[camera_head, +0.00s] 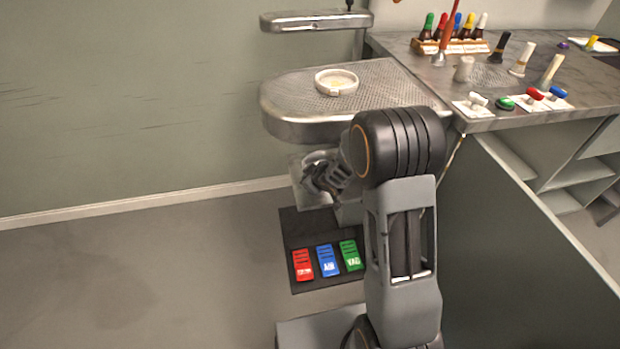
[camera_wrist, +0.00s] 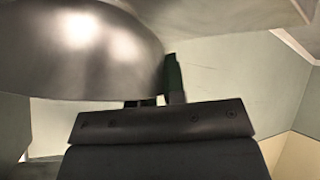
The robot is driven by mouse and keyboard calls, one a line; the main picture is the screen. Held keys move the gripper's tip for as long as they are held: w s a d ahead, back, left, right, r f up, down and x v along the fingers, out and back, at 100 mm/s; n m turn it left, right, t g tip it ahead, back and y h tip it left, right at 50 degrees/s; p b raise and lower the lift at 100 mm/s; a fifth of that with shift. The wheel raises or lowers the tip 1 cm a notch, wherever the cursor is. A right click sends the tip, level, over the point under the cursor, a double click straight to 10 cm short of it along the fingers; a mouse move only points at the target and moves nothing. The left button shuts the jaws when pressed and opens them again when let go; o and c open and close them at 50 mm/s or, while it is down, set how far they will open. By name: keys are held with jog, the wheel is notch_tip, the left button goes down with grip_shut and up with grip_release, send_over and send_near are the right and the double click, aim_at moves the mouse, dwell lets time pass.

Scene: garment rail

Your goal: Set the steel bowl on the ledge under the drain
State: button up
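The steel bowl (camera_wrist: 85,50) fills the upper left of the wrist view, very close to the camera, with its curved side showing. My gripper (camera_wrist: 155,88) is right at the bowl. One dark finger stands beside the bowl's right edge, and the bowl hides most of the other, so I cannot tell whether they pinch it. In the head view my gripper (camera_head: 326,174) is beneath the rounded perforated board (camera_head: 390,90), over a small grey ledge (camera_head: 298,178). My arm and the board overhead hide much there; the bowl and the drain are not clear in this view.
A white round dish (camera_head: 337,82) sits on the board. A narrow metal arm board (camera_head: 317,20) stands above it. Red, blue and green pedals (camera_head: 328,261) lie on a dark mat below. A counter with bottles and brushes (camera_head: 470,75) is at right. Floor at left is clear.

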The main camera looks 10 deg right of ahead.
jog(key=o, duration=0.4)
jog(key=shift+o, duration=0.2)
jog(key=shift+r, duration=0.1)
jog(key=p+v, duration=0.5)
jog(key=v, duration=0.7)
